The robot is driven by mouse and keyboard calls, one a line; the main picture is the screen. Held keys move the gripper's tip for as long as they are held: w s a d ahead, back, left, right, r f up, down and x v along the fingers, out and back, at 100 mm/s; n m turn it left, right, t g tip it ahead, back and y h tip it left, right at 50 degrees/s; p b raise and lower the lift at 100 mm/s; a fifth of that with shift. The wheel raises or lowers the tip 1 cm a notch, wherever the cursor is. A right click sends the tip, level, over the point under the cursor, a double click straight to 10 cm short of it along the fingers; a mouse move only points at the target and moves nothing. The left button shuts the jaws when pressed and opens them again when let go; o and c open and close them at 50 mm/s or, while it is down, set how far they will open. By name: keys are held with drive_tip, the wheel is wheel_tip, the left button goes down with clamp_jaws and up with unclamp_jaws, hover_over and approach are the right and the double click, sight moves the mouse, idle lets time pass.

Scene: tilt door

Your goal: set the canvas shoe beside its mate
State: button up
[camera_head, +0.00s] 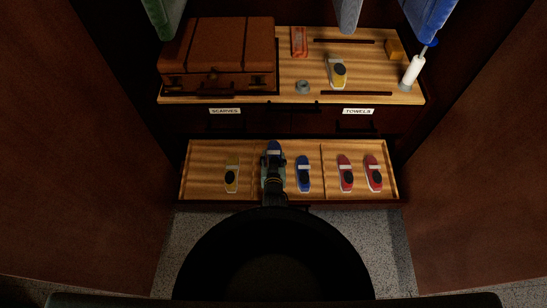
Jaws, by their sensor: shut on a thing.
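My gripper (273,162) is over the middle compartment of the low pull-out tray, shut on a blue shoe (274,147) whose dark upper end shows beyond the jaws. My gripper and arm hide much of this shoe, and I cannot tell whether it touches the tray floor. A second blue shoe (303,175) lies just to the right in the same compartment. A yellow shoe (232,175) lies in the left compartment. Another yellow shoe (337,72) is on the upper shelf. Two red shoes (345,174) (373,174) lie side by side in the right compartment.
The tray (213,158) has thin dividers. The shelf above (310,72) carries a brown suitcase (218,55), an orange-red box (299,41), a grey round item (303,87) and a white bottle-like item (412,72). Brown side panels (75,150) (470,150) flank the tray closely.

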wheel_tip(320, 180, down, 8)
drive_tip(key=b, duration=0.7)
drive_tip(key=o, duration=1.3)
drive_tip(key=shift+o, duration=0.4)
drive_tip(key=shift+o, duration=1.3)
drive_tip(key=shift+r, duration=0.1)
wheel_tip(320, 180, up, 10)
drive_tip(key=shift+f, duration=0.1)
